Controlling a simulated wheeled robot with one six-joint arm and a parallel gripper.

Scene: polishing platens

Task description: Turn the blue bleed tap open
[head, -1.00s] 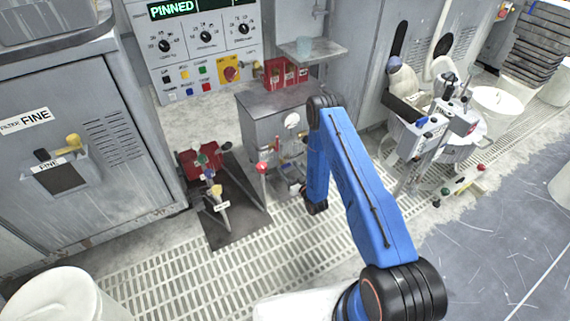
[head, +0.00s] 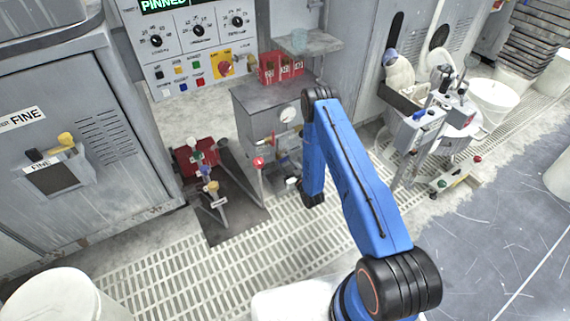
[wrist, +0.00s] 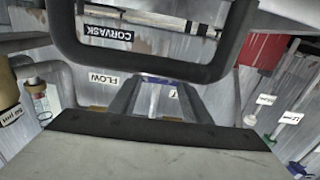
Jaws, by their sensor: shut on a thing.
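In the wrist view, my gripper (wrist: 156,96) has its two dark fingers close together, shut on a small blue piece (wrist: 160,79) at their tips. This looks like the blue bleed tap; most of it is hidden by the fingers and the dark frame of my gripper. A FLOW label (wrist: 103,77) is to the left of the fingers. In the head view, my blue arm reaches down beside the grey cabinet (head: 252,125), and its black wrist hides the fingers and the tap there. I cannot tell the tap's angle.
A red-knobbed lever (head: 258,162) and a valve stand on a dark mat (head: 236,222) are left of my arm. In the wrist view, a CORVASK label (wrist: 108,33) lies beyond a dark bar. The grating floor in front is clear.

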